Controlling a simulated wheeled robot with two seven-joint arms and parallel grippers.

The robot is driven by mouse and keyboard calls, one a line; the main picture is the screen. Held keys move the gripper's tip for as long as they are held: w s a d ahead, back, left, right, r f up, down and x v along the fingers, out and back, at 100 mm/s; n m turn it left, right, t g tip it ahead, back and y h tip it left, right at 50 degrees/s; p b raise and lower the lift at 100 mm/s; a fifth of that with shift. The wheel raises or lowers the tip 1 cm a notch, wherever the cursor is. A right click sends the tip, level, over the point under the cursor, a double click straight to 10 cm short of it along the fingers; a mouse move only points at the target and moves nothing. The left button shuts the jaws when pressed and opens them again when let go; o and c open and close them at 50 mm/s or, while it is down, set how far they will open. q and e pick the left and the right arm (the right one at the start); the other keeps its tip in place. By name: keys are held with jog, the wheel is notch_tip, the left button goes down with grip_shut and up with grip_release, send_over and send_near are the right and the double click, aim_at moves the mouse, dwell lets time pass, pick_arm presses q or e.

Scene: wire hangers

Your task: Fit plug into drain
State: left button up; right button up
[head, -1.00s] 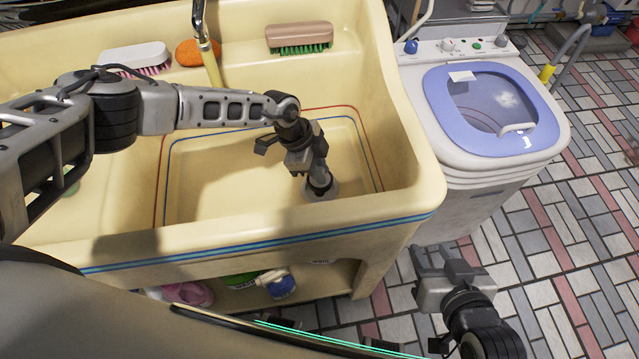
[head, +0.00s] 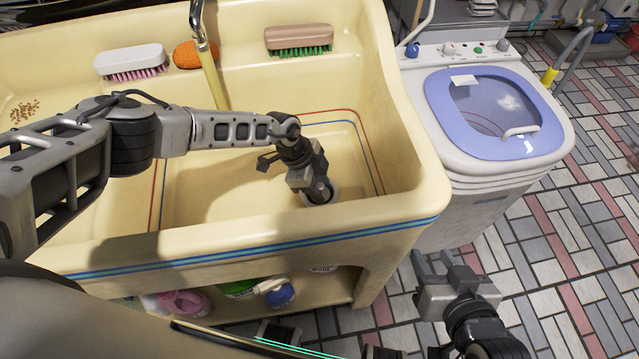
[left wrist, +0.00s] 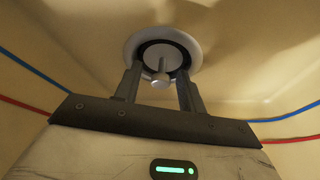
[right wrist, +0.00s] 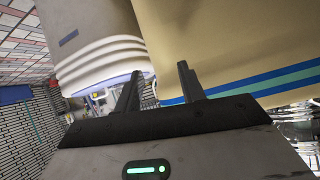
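My left gripper (head: 318,192) reaches down into the cream sink (head: 230,240), close over the drain at its bottom. In the left wrist view, the white drain ring (left wrist: 133,47) has a dark inner band. A pale round plug (left wrist: 172,52) with a stem and knob appears inside that ring; I cannot tell how deeply it sits. The left fingers (left wrist: 160,84) stand apart on both sides of the knob, with visible gaps. In the head view, the gripper hides the plug and most of the drain. My right gripper (head: 447,262) is open and empty, outside the sink's right front corner.
A pink-bristled brush (head: 130,62), an orange sponge (head: 193,54) and a green-bristled brush (head: 299,40) lie on the sink's back ledge. The faucet (head: 203,35) hangs over the basin. A washing machine (head: 490,110) stands to the right. Bottles (head: 278,292) sit under the sink.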

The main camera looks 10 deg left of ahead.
pick_arm(q)
jog(key=p+v, duration=0.4)
jog(key=v, duration=0.8)
pick_arm(e)
jog(key=shift+s+d+r+n+g, duration=0.3)
jog(key=shift+d+r, duration=0.1)
jog(key=shift+r, duration=0.1)
